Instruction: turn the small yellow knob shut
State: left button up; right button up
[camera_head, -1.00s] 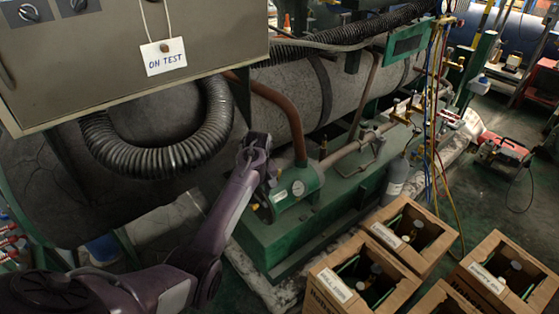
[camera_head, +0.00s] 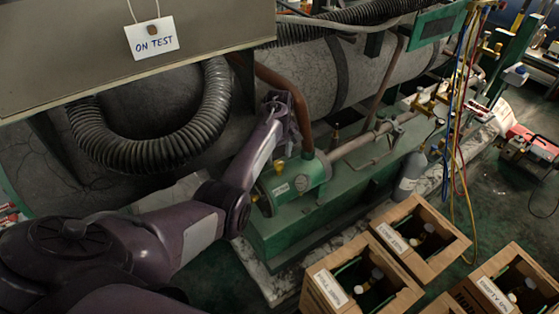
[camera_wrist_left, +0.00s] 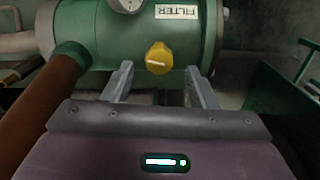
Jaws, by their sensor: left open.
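The small yellow knob (camera_wrist_left: 158,57) sits on the side of the green filter cylinder (camera_wrist_left: 85,22), with a pale, nearly level line on its face. In the head view the knob (camera_head: 280,166) shows as a small yellow spot on the cylinder (camera_head: 300,183), close beside my left arm. My left gripper (camera_wrist_left: 160,72) is open, its two fingers spread left and right of the knob in the wrist view. Gaps show on both sides and no contact is visible; depth is hard to judge. In the head view the fingers are not clear. My right gripper is not in view.
A copper-brown pipe (camera_wrist_left: 38,115) runs close to the left finger. A grey panel with an "ON TEST" tag (camera_head: 152,38) and a black ribbed hose (camera_head: 150,160) hang above my arm. Cardboard boxes (camera_head: 440,250) with bottles stand front right; a grey cylinder (camera_head: 410,176) stands behind them.

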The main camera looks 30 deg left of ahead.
aim_at(279, 163)
pick_arm(q)
jog(key=shift+f, duration=1.55)
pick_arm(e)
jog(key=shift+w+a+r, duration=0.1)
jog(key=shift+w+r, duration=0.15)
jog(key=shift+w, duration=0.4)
pick_arm(q)
jog(key=c, duration=1)
jog(key=shift+o, duration=0.2)
